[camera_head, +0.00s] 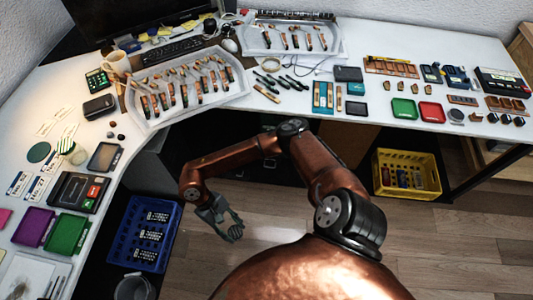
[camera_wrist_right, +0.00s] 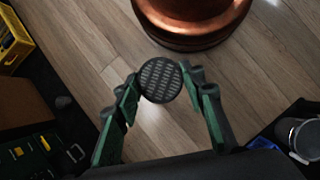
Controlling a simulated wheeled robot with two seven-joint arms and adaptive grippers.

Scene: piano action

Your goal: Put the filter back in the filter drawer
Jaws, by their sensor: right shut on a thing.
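The filter, a round dark disc with a mesh face (camera_wrist_right: 161,80), is in the right wrist view, pinched between the fingertips of my right gripper (camera_wrist_right: 160,84). It is held clear above the wooden floor. In the head view my right gripper (camera_head: 226,222) hangs over the floor between the desk's left wing and my base; the filter is too small there to make out clearly. I cannot pick out the filter drawer with certainty in either view. My left gripper is in neither view.
A blue crate (camera_head: 123,232) and a grey bin (camera_head: 133,288) stand on the floor at left. A yellow crate (camera_head: 409,158) is under the desk at right. The white desk (camera_head: 225,118) holds trays, tools and boxes. The floor around my gripper is clear.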

